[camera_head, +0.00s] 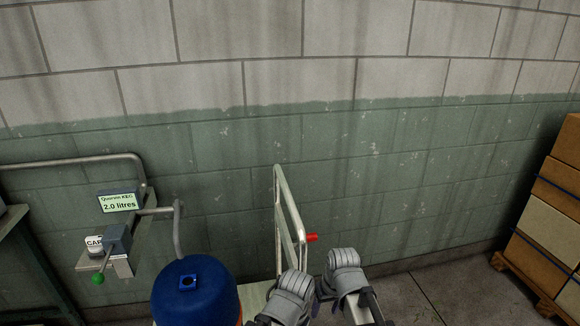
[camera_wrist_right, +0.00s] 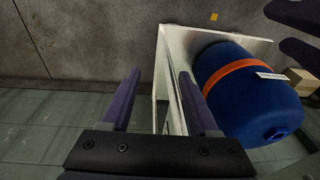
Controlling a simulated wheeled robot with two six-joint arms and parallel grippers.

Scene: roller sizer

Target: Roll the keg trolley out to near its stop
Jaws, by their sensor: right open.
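The keg trolley has a pale upright handle frame (camera_head: 292,215) in the head view, with a red piece on its right side. A blue keg (camera_head: 197,290) with a dark blue top stands left of the frame. In the right wrist view the keg (camera_wrist_right: 245,88) shows an orange band and a white label, resting on the trolley's pale deck (camera_wrist_right: 178,42). My right gripper (camera_head: 318,285) is at the near side of the frame. In the wrist view its dark fingers (camera_wrist_right: 163,98) are apart, with a pale rail between them; contact cannot be told. My left gripper is not in view.
A filling fixture with a "2.0 litres" display (camera_head: 119,203) and a green-knobbed lever (camera_head: 98,279) is on the left. Its bent pipe comes down by the keg. Stacked boxes (camera_head: 548,215) on a pallet stand at the right. The floor (camera_head: 440,290) between is clear.

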